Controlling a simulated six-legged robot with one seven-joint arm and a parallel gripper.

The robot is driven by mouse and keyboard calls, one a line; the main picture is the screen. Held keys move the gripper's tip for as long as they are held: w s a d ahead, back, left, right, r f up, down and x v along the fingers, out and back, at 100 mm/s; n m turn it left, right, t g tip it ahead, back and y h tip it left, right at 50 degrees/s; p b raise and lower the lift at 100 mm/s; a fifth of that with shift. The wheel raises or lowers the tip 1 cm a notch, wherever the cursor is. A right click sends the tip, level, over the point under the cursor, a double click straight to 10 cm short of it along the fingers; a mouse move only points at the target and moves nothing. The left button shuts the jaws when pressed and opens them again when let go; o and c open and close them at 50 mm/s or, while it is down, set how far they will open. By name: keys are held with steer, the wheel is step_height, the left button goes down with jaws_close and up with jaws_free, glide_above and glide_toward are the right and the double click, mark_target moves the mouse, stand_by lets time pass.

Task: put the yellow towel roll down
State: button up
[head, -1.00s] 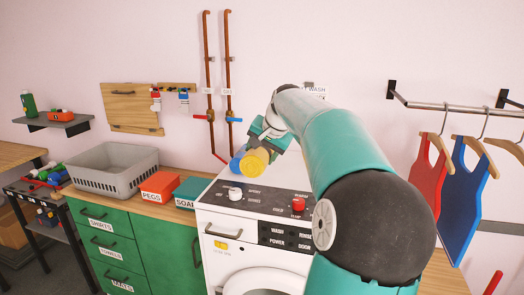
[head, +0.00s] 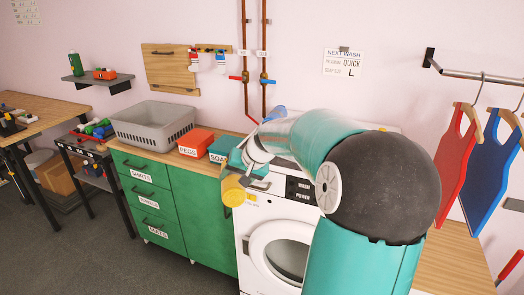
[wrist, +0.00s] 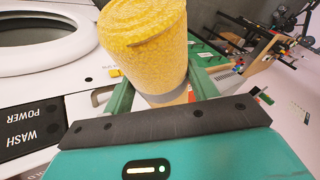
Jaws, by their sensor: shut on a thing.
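My gripper (head: 246,180) is shut on the yellow towel roll (head: 234,191). In the head view the roll hangs in front of the green cabinet and the left front edge of the washing machine, in open air. In the wrist view the yellow towel roll (wrist: 146,40) stands large between the two green fingers of my gripper (wrist: 162,85). Its textured surface and a seam show. A blue rounded thing (head: 277,112) shows behind my arm on the machine top, partly hidden.
The white washing machine (head: 262,220) stands beside the green cabinet (head: 197,222). A grey crate (head: 150,128), a red pegs box (head: 195,141) and a teal soap box (head: 222,149) sit on the counter. A wooden table (head: 35,112) is at far left. The grey floor (head: 110,250) in front is clear.

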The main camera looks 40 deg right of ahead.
steer(key=w+a+f+n+g+y, duration=0.1)
steer(key=w+a+f+n, duration=0.3)
steer(key=a+f, duration=0.8)
steer(key=w+a+f+n+g+y, duration=0.2)
steer(key=w+a+f+n+y, duration=0.1)
steer(key=a+f, duration=0.8)
steer(key=w+a+n, duration=0.1)
steer(key=a+n, duration=0.1)
steer(key=a, duration=0.2)
steer(key=shift+a+f, duration=0.15)
steer(key=shift+f, duration=0.2)
